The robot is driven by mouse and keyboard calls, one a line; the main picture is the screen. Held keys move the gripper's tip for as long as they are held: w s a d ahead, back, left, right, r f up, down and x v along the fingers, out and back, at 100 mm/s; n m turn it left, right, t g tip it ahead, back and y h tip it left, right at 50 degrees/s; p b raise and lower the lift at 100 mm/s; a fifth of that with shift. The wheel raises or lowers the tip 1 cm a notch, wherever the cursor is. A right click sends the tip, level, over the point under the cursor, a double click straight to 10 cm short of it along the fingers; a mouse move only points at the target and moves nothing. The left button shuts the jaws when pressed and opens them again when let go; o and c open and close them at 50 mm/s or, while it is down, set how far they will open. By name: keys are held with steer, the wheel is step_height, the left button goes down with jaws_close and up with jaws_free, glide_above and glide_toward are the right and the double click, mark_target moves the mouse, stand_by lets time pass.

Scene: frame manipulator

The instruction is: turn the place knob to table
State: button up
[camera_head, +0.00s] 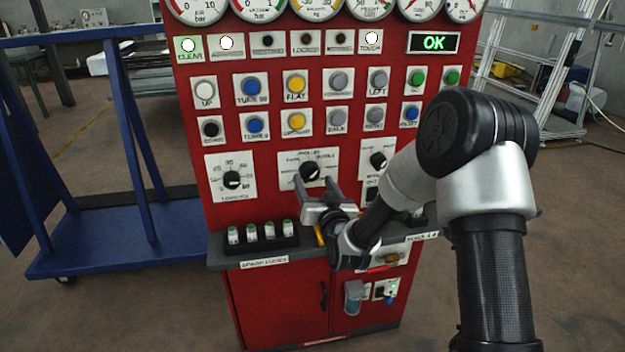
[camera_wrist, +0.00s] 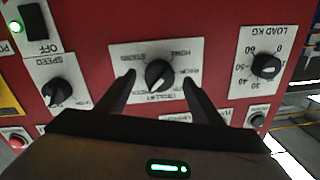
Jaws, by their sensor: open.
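The place knob (camera_head: 311,173) is the black middle knob on a white plate, low on the red panel; I take it as the place knob by position, as its title is too small to read surely. In the wrist view the knob (camera_wrist: 159,74) appears upside down with its plate. Its white mark points to the lower left there, and to the upper right in the head view. My gripper (camera_head: 316,184) is open in front of it. In the wrist view the fingers of my gripper (camera_wrist: 159,77) stand on either side of the knob, with gaps and no visible contact.
The load knob (camera_head: 232,180) is to the left and the speed knob (camera_head: 378,160) to the right. A ledge (camera_head: 276,253) below carries a rack of small green-topped cylinders (camera_head: 268,232). Push buttons fill the panel above. A blue cart (camera_head: 120,235) stands at left.

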steer(key=shift+x, duration=1.15)
steer(key=c, duration=1.1)
steer(key=shift+f+b, duration=0.1)
steer(key=shift+b, duration=0.35)
